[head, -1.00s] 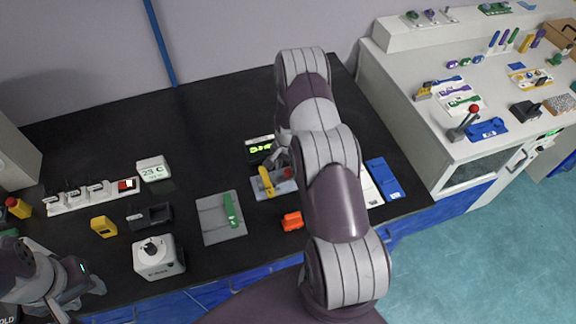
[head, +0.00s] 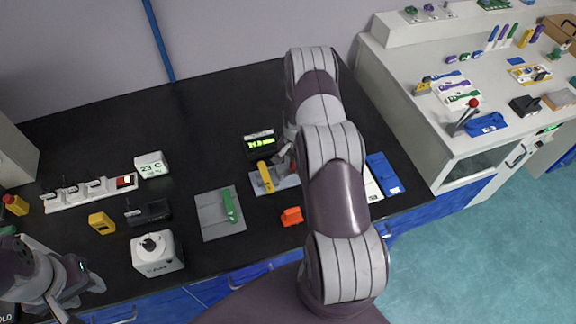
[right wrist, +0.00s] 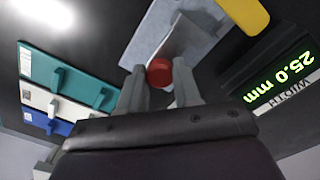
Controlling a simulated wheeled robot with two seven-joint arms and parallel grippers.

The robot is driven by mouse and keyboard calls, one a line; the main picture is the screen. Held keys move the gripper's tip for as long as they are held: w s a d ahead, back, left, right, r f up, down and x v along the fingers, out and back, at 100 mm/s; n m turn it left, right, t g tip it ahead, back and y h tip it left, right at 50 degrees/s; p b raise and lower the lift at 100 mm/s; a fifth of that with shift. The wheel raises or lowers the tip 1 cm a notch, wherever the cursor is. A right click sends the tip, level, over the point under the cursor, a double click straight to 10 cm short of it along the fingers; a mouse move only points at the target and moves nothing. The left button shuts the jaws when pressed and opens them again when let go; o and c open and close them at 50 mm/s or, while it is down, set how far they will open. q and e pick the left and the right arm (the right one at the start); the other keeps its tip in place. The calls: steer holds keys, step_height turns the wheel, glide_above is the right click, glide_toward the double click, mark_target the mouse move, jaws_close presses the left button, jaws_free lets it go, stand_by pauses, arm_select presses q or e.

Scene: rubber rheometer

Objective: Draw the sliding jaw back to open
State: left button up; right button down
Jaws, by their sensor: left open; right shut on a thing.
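The measuring fixture is a light grey base (head: 288,182) with a yellow upright block (head: 265,177) at its left. The red knob (head: 294,168) of the sliding jaw is to the right of it, partly hidden by my arm. In the right wrist view, my right gripper (right wrist: 160,82) is shut on the red knob (right wrist: 159,71), one finger on each side. The yellow block (right wrist: 246,14) stands apart from the knob. The display (right wrist: 282,78) beside the fixture reads 25.0 mm. My left gripper (head: 92,283) is open and empty at the lower left.
A grey plate with a green bar (head: 230,206) lies left of the fixture, and an orange piece (head: 292,216) lies in front. A white knob box (head: 157,254) stands near my left gripper.

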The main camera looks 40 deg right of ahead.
steer(key=shift+d+r, duration=0.1)
steer(key=shift+d, duration=0.15)
steer(key=c, duration=0.9)
jaws_free()
steer(key=shift+o, duration=0.6)
steer(key=shift+s+d, duration=0.15)
steer(key=shift+s, duration=0.05)
steer(key=shift+w+r, duration=0.1)
steer(key=shift+r, duration=0.25)
step_height(320, 180, up, 12)
steer(key=b, duration=0.3)
